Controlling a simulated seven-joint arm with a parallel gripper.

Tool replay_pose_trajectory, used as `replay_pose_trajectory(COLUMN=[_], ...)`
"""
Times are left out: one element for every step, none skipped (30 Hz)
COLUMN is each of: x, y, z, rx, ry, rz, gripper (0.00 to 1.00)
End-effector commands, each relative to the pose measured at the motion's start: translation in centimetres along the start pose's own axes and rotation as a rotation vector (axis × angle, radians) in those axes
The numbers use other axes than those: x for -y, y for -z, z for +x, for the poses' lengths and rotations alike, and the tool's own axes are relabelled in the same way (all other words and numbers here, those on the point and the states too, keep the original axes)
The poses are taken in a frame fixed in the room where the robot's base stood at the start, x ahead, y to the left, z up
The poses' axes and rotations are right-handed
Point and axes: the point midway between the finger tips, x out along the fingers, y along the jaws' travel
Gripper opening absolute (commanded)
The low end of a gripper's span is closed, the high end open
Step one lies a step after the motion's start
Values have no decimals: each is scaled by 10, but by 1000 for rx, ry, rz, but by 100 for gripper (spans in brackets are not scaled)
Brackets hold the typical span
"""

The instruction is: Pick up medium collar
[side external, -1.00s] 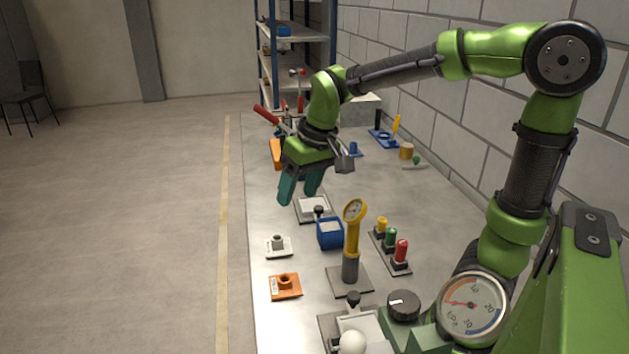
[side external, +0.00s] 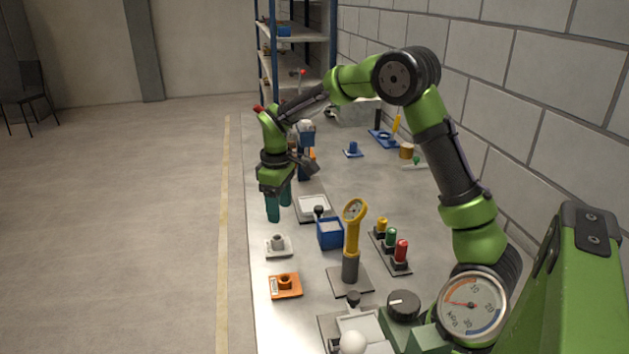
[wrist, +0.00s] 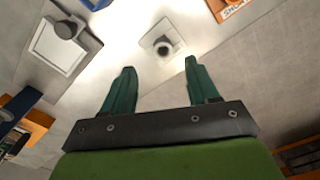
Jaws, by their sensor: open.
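My gripper (side external: 279,209) is open and empty, its teal fingers pointing down above the left edge of the bench. A grey collar stands on a small white plate (side external: 278,247) just below and nearer the camera. In the wrist view the same collar (wrist: 163,47) lies ahead of the fingertips (wrist: 158,70), roughly centred between them and not touched. An orange collar (side external: 285,281) on an orange plate is nearer the camera; its plate (wrist: 232,6) shows at the wrist view's top edge with partly cut-off lettering. No readable label shows which collar is medium.
A blue box (side external: 330,234) and a yellow-stemmed gauge (side external: 352,235) stand right of the collars. A white-topped plate with a dark knob (side external: 314,207) is behind the box. Yellow, green and red knobs (side external: 391,240) are farther right. A blue piece (side external: 353,149) stands farther back.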

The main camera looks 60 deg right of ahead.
Motion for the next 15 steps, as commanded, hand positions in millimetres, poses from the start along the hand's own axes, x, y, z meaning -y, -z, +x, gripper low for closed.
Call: replay_pose_trajectory(x=[1, 0, 0, 0, 0, 0, 0, 0, 0, 1, 1, 2, 2, 3, 4], y=[-1, -1, 0, 0, 0, 0, 0, 0, 0, 0, 1, 2, 2, 3, 4], z=[11, 16, 21, 25, 28, 31, 33, 34, 36, 38, 41, 46, 50, 55, 62], rx=[4, 4, 3, 3, 2, 0, 0, 0, 0, 0, 1, 3, 3, 3, 4], ry=[3, 2, 1, 1, 1, 1, 1, 1, 1, 1, 1, 2, 2, 2, 2], rz=[1, 1, 0, 1, 1, 1, 2, 2, 2, 2, 1, 1, 0, -1, 0], gripper=[59, 59, 59, 59, 59, 59, 59, 59, 59, 59, 59, 59, 59, 59, 59])
